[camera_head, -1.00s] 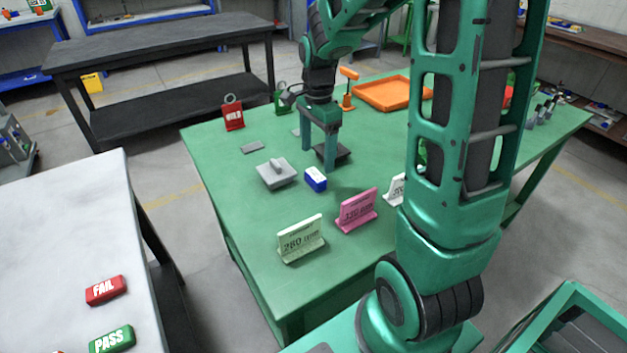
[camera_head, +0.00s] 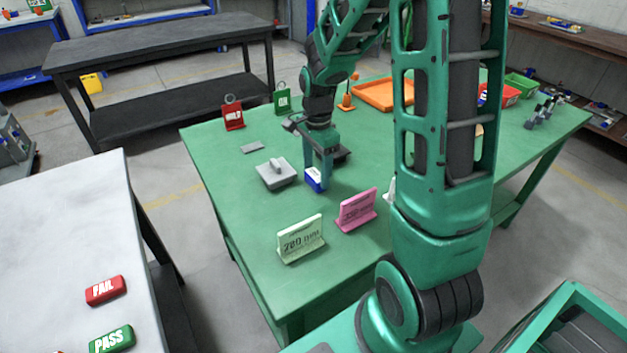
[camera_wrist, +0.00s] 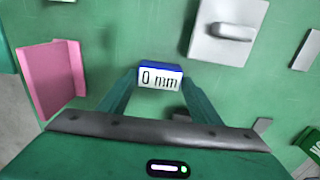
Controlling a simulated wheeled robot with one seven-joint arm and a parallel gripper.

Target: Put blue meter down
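The blue meter (camera_head: 313,180) is a small blue block with a white face, near the middle of the green table. In the wrist view the meter (camera_wrist: 160,76) reads "0 mm" and sits between my two fingertips. My gripper (camera_head: 318,174) points down over it, also seen from the wrist (camera_wrist: 161,84). The fingertips lie right at the meter's left and right sides; whether they press on it cannot be told. The meter's underside is hidden, and it looks on or very near the table top.
A grey block with a handle (camera_head: 276,173) stands just left of the meter. Pink (camera_head: 357,209) and pale green (camera_head: 301,239) signs stand toward the front. Red HOLD (camera_head: 233,116) and green OK (camera_head: 282,99) tags and an orange tray (camera_head: 384,94) are farther back.

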